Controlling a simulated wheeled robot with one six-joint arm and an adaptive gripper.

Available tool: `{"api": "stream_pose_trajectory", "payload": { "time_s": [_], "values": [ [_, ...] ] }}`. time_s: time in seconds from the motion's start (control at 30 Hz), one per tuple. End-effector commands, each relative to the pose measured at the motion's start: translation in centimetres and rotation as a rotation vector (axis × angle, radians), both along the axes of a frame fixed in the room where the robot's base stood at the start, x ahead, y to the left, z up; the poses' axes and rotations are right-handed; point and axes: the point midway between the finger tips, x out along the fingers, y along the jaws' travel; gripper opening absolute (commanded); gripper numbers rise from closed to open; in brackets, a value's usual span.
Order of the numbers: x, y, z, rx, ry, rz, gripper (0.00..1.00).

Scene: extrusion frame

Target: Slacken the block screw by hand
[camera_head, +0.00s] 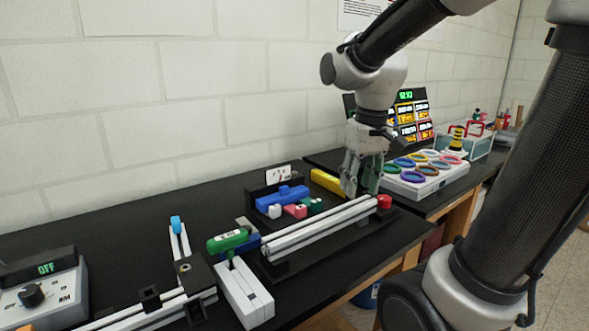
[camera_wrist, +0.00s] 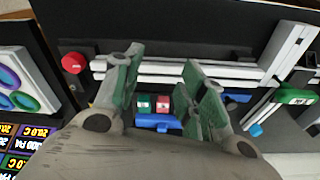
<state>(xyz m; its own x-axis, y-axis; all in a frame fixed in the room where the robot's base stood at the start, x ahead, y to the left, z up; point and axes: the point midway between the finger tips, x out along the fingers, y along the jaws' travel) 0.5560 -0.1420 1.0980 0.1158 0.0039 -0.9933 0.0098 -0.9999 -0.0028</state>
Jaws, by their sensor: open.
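My gripper (camera_head: 360,186) is open and empty above the far right part of the pale extrusion rails (camera_head: 318,228). In the wrist view my gripper (camera_wrist: 158,66) has its two green-and-grey fingers spread over the rails (camera_wrist: 230,72), with a gap between them. A red round knob (camera_head: 384,202) sits at the right end of the rails, beside my gripper and apart from it. The red knob (camera_wrist: 73,62) is left of the fingers in the wrist view. A black block (camera_head: 200,275) with a small round head on top joins the left rails. I cannot tell which is the block screw.
A green-handled tool (camera_head: 228,240) stands in a pale holder (camera_head: 245,293). A bin with blue, red and white pieces (camera_head: 282,197) lies behind the rails, near a yellow block (camera_head: 326,180). A tray of coloured rings (camera_head: 425,180) stands right. A control box (camera_head: 42,295) is front left.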

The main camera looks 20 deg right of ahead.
Motion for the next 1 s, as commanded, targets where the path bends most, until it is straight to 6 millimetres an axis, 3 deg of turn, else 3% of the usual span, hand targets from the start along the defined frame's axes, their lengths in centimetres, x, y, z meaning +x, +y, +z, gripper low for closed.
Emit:
{"api": "stream_pose_trajectory", "payload": {
  "time_s": [0.37,0.7,0.77,0.83,0.9,1.0],
  "values": [
    [15.5,1.2,-2.3,0.006,0.126,-0.164,0.41],
    [29.9,2.4,-5.9,0.012,0.160,-0.503,0.41],
    [32.0,2.5,-5.3,0.020,0.143,-0.586,0.41],
    [33.8,2.6,-3.0,0.039,0.105,-0.686,0.41],
    [34.4,2.6,-1.4,0.051,0.090,-0.777,0.41],
    [33.9,2.6,-1.5,0.048,0.108,-0.865,0.41]
  ]
}}
